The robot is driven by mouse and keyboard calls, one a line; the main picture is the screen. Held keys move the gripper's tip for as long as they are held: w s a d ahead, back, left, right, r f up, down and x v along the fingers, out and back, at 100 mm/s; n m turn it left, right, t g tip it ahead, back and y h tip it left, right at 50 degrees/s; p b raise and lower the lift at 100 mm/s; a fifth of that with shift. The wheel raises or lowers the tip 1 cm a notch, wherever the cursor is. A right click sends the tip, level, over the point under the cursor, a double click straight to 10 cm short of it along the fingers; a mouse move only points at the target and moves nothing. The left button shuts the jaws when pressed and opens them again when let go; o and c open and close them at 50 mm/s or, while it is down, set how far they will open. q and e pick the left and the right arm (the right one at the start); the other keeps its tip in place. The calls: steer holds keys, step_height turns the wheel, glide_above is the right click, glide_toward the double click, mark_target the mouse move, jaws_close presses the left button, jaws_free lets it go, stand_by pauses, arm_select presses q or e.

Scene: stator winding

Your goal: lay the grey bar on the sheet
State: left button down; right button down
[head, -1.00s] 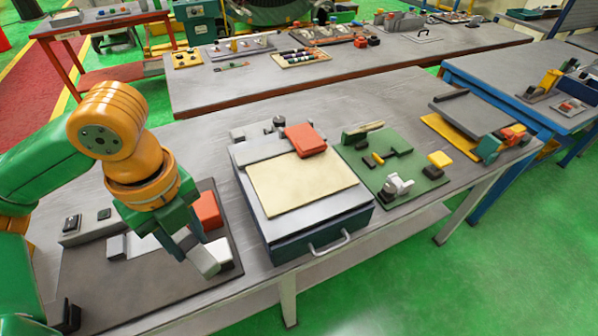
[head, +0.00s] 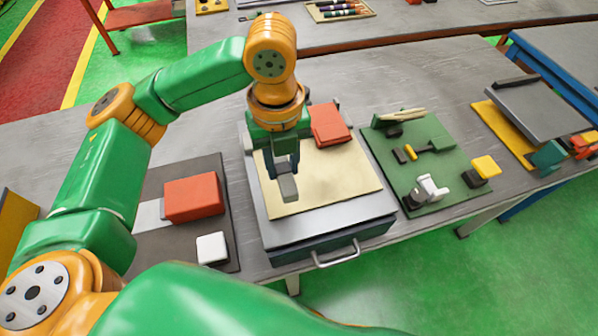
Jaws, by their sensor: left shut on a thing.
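The sheet (head: 335,184) is a cream rectangle lying flat on top of a grey and dark blue box with a front handle. My left gripper (head: 284,180) is over the left part of the sheet, pointing down. It is shut on the grey bar (head: 288,189), whose lower end shows below the fingers. I cannot tell whether the bar touches the sheet or hangs just above it. My right gripper is not in view.
A red block (head: 329,124) sits at the sheet's back edge. A dark mat (head: 222,251) on the left holds another red block (head: 194,197) and a white block (head: 212,248). A green board (head: 448,142) with small parts lies to the right.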

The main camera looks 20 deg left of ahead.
arm_select(q)
steer(key=shift+w+d+f, duration=0.35)
steer(key=shift+w+f, duration=0.2)
steer(key=shift+f, duration=0.05)
steer(key=shift+w+d+f, duration=0.35)
steer(key=shift+w+f, duration=0.15)
steer(key=shift+f, duration=0.1)
step_height(320, 180, down, 4)
steer(key=shift+d+r+p, duration=0.1)
steer(key=shift+r+p, duration=0.05)
steer(key=shift+p, duration=0.7)
steer(key=c, duration=0.6)
jaws_free()
steer(key=shift+w+f, duration=0.1)
steer(key=shift+f, duration=0.15)
steer(key=shift+r, duration=0.15)
step_height(320, 180, up, 12)
steer(key=shift+r+b, duration=0.1)
steer(key=shift+b, duration=0.35)
